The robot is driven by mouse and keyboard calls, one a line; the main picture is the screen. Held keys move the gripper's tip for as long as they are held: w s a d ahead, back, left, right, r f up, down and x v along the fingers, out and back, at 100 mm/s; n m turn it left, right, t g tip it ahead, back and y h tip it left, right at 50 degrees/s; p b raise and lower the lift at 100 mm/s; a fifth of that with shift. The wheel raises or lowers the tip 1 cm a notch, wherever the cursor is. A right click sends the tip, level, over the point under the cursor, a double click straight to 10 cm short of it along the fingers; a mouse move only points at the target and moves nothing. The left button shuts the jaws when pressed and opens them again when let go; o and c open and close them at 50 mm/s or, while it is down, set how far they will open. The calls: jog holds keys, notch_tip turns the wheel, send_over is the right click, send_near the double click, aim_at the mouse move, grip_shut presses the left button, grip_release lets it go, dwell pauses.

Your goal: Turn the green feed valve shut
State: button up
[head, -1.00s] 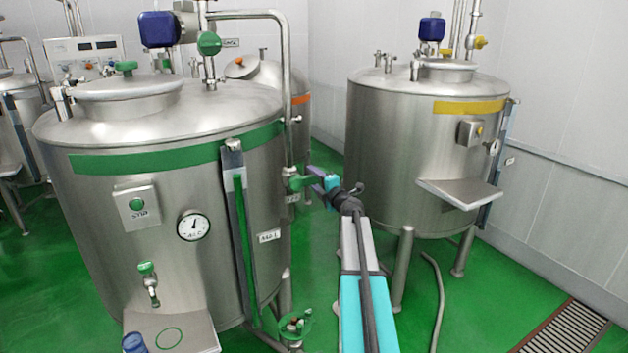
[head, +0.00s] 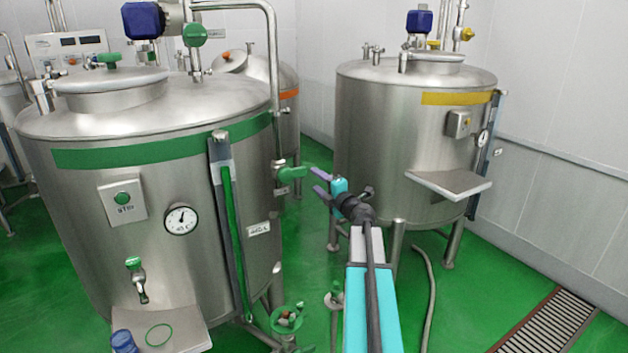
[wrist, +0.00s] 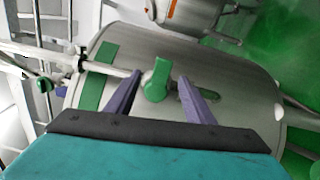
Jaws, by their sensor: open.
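The green feed valve (head: 291,173) sits on the vertical steel pipe at the right side of the green-banded tank (head: 90,220). Its green lever points out to the right, about crosswise to the pipe. In the wrist view the lever (wrist: 158,78) also lies across the pipe. My gripper (head: 315,179) is open just right of the lever, with a small gap between them in the head view. In the wrist view my gripper (wrist: 160,78) has one purple finger on each side of the lever, apart from it. Nothing is held.
A yellow-banded tank (head: 400,150) with a side shelf (head: 450,185) stands behind to the right. A low green-handled fitting (head: 287,318) is below the valve near the floor. A blue cup (head: 123,341) is at the lower left.

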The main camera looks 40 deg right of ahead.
jog(key=shift+s+a, duration=0.2)
jog(key=shift+s, duration=1)
